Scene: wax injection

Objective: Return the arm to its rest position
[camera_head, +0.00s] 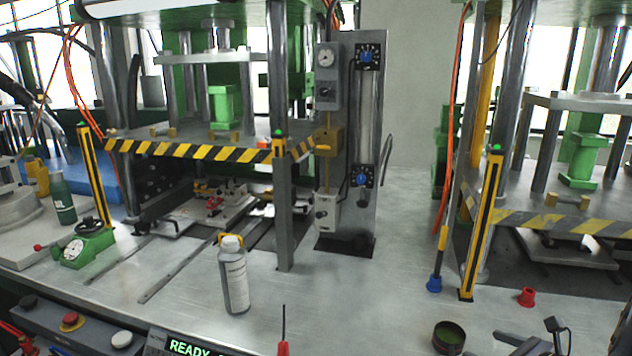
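Whether the gripper holds anything cannot be seen. The metal workbench (400,240) spreads across the view, with no arm seen over its middle.
A left press with a striped guard (200,150) and a right press with a striped guard (560,220) stand on the bench. Between them is a gauge panel (368,120). A grey bottle (234,275), green dial gauge (85,245), round tin (449,337) and red cap (527,297) stand in front.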

